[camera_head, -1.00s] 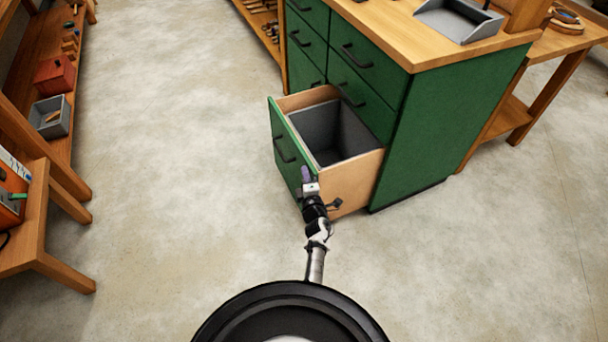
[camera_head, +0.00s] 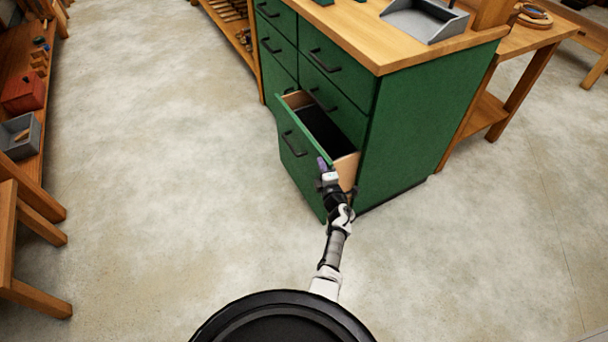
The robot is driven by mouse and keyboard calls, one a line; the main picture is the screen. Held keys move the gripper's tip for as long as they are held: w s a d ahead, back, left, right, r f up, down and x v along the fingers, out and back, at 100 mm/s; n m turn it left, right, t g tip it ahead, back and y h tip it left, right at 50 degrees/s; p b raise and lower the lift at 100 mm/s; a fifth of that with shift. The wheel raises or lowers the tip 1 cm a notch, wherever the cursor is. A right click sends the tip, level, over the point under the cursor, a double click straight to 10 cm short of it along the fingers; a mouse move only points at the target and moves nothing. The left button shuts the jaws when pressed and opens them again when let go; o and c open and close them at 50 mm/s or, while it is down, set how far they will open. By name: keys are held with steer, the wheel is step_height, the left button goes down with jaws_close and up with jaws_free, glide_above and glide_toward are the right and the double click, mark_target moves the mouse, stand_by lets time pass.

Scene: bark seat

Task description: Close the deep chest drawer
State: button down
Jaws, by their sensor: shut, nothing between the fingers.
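The deep chest drawer (camera_head: 300,158) is the bottom drawer of the green chest (camera_head: 405,130). It has a green front with a black handle, pale wooden sides and a dark inside.
The drawers above are shut. A grey tray (camera_head: 425,20) sits on the wooden top. A wooden workbench (camera_head: 500,100) stands to the right, and wooden shelving (camera_head: 25,100) with boxes is at the left. The floor (camera_head: 170,170) in front of the chest is clear.

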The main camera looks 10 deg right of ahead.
steer(key=w+d+b, duration=0.3)
steer(key=d+b, duration=0.2)
steer(key=d, duration=0.6)
steer(key=shift+w+d+b, duration=0.3)
steer(key=shift+w+b, duration=0.05)
steer(key=shift+w, duration=0.05)
steer(key=shift+r, duration=0.1)
